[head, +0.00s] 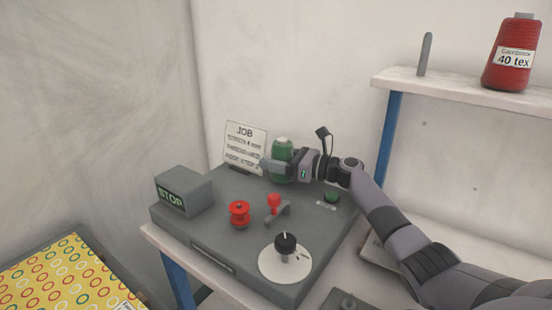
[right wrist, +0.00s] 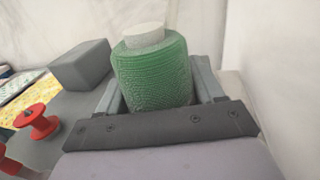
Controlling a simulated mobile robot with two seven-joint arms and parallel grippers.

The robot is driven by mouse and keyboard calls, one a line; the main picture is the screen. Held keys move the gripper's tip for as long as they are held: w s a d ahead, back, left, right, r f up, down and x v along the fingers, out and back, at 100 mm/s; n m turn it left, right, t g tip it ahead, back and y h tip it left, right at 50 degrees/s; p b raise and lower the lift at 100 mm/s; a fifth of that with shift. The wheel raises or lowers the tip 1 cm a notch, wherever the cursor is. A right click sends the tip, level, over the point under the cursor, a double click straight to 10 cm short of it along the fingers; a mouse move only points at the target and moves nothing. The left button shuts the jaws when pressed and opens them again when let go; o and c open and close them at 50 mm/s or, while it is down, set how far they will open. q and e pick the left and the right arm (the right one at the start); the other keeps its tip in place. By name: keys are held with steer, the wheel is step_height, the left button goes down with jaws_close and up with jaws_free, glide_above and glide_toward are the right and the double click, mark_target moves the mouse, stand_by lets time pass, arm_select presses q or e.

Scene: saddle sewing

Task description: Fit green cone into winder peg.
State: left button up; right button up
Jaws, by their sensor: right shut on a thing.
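The green cone (head: 282,149) is upright at the back of the grey winder (head: 222,228), with its pale top showing. My right gripper (head: 277,167) is shut on the cone's sides. In the right wrist view the green cone (right wrist: 152,78) sits between the two fingers and looks slightly tilted. The cone's base is hidden by the gripper, so I cannot tell whether it touches the winder. No bare winder peg shows; that spot may be hidden behind the cone and gripper. My left gripper is out of view.
The winder carries a STOP box (head: 184,191), a red bobbin (head: 239,214), a red-tipped lever (head: 275,205), a dial (head: 285,258) and a green button (head: 331,197). A JOB card (head: 245,145) stands behind. A shelf at right holds a grey peg (head: 425,54) and red cone (head: 512,55).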

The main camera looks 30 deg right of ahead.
steer(key=shift+f, duration=0.4)
steer(key=o, duration=1.2)
steer(key=shift+o, duration=0.2)
steer(key=shift+r, duration=0.1)
step_height(320, 180, up, 20)
steer(key=p, duration=0.1)
steer(key=shift+p, duration=0.35)
